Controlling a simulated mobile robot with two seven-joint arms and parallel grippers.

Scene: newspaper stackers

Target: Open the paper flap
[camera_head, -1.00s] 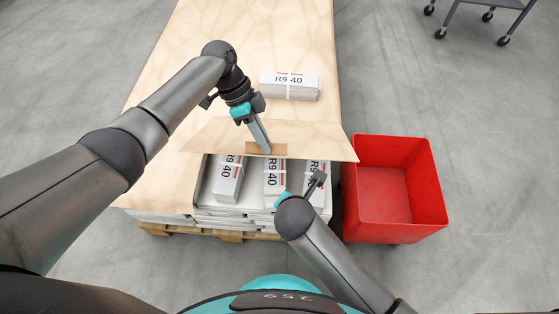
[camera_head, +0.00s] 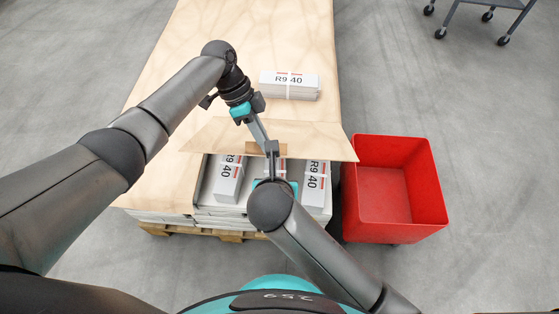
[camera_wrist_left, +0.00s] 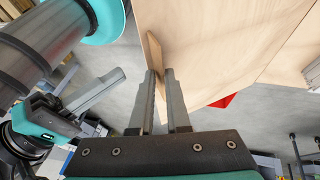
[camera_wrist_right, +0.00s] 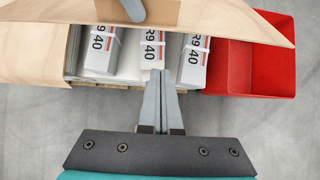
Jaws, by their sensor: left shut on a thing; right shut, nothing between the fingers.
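The paper flap (camera_head: 310,140) is a tan sheet lifted at the front of the paper-covered stack, with a darker brown patch on it. My left gripper (camera_head: 265,146) is shut on the flap at that patch; the left wrist view shows the sheet (camera_wrist_left: 157,62) between the fingers. Under the flap, several white bundles (camera_head: 229,178) marked "R9 40" are exposed. My right gripper (camera_head: 271,149) is shut and empty, in front of the opening near the flap's brown patch. In the right wrist view its closed fingers (camera_wrist_right: 160,75) point toward the middle bundle.
Another bundle (camera_head: 290,84) lies on top of the paper cover (camera_head: 240,45). A red bin (camera_head: 430,190) stands right of the stack. A wooden pallet (camera_head: 170,230) is underneath. A grey cart (camera_head: 485,8) stands at the far right on open floor.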

